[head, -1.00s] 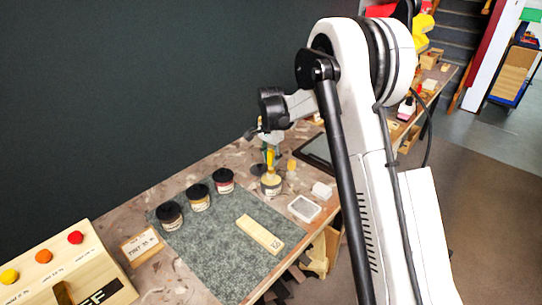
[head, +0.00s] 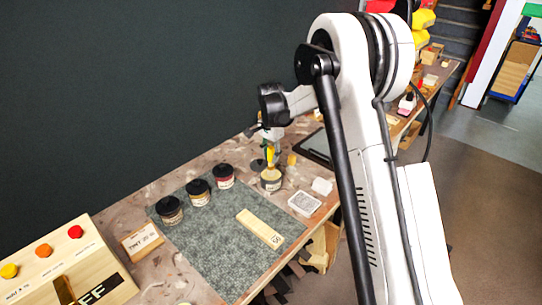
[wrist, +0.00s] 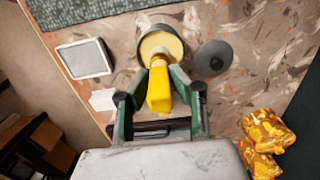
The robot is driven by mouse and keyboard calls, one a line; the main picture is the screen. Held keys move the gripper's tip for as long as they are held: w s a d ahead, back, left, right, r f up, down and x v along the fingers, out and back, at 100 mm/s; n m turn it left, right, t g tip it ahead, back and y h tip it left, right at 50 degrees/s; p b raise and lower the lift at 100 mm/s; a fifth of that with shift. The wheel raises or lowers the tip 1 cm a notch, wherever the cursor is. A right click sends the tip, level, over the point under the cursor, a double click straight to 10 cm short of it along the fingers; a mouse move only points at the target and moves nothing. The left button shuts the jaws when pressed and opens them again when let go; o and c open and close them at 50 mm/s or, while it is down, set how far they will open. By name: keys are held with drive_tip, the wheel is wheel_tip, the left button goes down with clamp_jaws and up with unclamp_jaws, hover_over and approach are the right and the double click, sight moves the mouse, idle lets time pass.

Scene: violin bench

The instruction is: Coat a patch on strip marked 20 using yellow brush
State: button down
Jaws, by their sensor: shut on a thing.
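The yellow brush (wrist: 159,92) is held between the fingers of my gripper (wrist: 158,100), with its bristle end at the mouth of an open jar (wrist: 152,28) of pale yellow contents. I cannot tell how deep the bristles are. In the head view my gripper (head: 272,146) and the brush (head: 271,156) are above that jar (head: 271,180), at the far right corner of the mat. The pale wooden strip (head: 257,226) lies flat on the mat, apart from the brush; its dark end mark is too small to read surely.
Three dark-lidded jars (head: 198,193) stand along the left of the grey mat (head: 225,255). A loose dark lid (wrist: 212,57) lies beside the open jar. A white-framed tray (head: 305,203) and a white block (head: 322,186) are to the right. A wooden button box (head: 65,275) stands at front left.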

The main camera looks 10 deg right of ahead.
sight(271, 147)
drive_tip(key=shift+f+b, duration=0.5)
drive_tip(key=shift+b, duration=0.1)
idle(2.1)
drive_tip(key=shift+r, duration=0.1)
drive_tip(key=shift+r+p, duration=1.25)
drive_tip(key=shift+r, duration=2.2)
